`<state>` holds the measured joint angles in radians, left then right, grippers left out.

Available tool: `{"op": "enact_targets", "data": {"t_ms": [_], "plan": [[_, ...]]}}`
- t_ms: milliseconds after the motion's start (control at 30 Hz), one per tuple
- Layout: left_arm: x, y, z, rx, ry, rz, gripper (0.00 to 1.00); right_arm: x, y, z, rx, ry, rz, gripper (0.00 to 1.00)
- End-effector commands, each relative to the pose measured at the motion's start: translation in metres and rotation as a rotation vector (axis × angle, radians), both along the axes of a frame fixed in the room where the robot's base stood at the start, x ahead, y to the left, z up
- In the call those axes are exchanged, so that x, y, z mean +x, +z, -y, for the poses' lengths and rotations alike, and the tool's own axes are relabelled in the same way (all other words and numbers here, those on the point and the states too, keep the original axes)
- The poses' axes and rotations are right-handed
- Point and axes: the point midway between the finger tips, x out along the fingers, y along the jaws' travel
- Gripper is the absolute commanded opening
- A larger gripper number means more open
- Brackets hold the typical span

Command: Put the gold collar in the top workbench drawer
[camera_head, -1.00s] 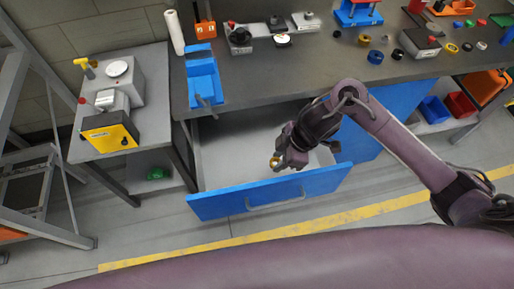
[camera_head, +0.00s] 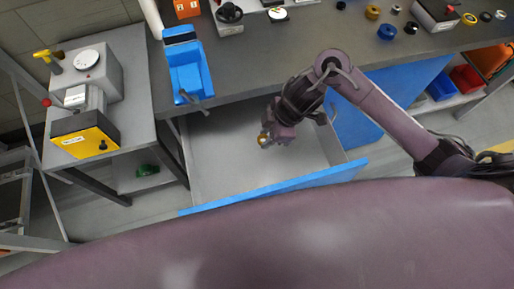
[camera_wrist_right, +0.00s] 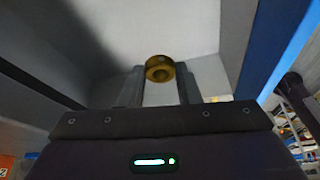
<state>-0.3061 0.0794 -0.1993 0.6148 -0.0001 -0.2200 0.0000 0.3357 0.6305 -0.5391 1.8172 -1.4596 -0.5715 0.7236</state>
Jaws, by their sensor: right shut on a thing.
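The gold collar (camera_wrist_right: 159,69) is a small gold ring with a hole, held between the fingertips of my right gripper (camera_wrist_right: 160,85) in the right wrist view. In the head view the right gripper (camera_head: 268,139) is over the open drawer, with the collar (camera_head: 263,140) at its tip. The top workbench drawer (camera_head: 225,165) is pulled out, with a blue front (camera_head: 290,187) and a pale grey inside. The visible part of the drawer floor is empty. The collar appears above the floor, inside the drawer's outline. My left gripper is not in view.
The workbench top (camera_head: 300,55) carries a blue vise (camera_head: 187,70), several coloured rings and a grey box (camera_head: 437,15). A side table (camera_head: 130,115) with a yellow-fronted machine (camera_head: 85,140) stands left. My purple body covers the lower picture and part of the drawer front.

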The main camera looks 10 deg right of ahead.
Motion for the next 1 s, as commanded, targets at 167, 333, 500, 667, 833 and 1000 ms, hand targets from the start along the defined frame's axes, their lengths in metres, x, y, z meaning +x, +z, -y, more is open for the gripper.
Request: {"op": "enact_targets", "data": {"t_ms": [167, 333, 500, 667, 833, 1000], "plan": [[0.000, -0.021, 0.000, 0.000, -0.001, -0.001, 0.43, -0.002, -0.038, -0.002, 0.006, -0.003, -0.008, 0.07], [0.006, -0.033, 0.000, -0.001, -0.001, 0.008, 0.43, -0.002, -0.082, -0.001, 0.003, -0.002, -0.009, 0.07], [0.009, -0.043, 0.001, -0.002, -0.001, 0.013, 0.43, -0.002, -0.125, 0.000, 0.000, -0.001, -0.007, 0.07], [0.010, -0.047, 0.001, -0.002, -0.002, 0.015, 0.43, -0.001, -0.151, 0.000, 0.001, -0.002, -0.003, 0.07], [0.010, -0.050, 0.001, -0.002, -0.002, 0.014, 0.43, 0.000, -0.164, 0.000, 0.000, -0.001, -0.003, 0.07], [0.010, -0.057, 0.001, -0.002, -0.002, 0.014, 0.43, -0.001, -0.190, -0.001, 0.002, -0.001, -0.003, 0.07]]}}
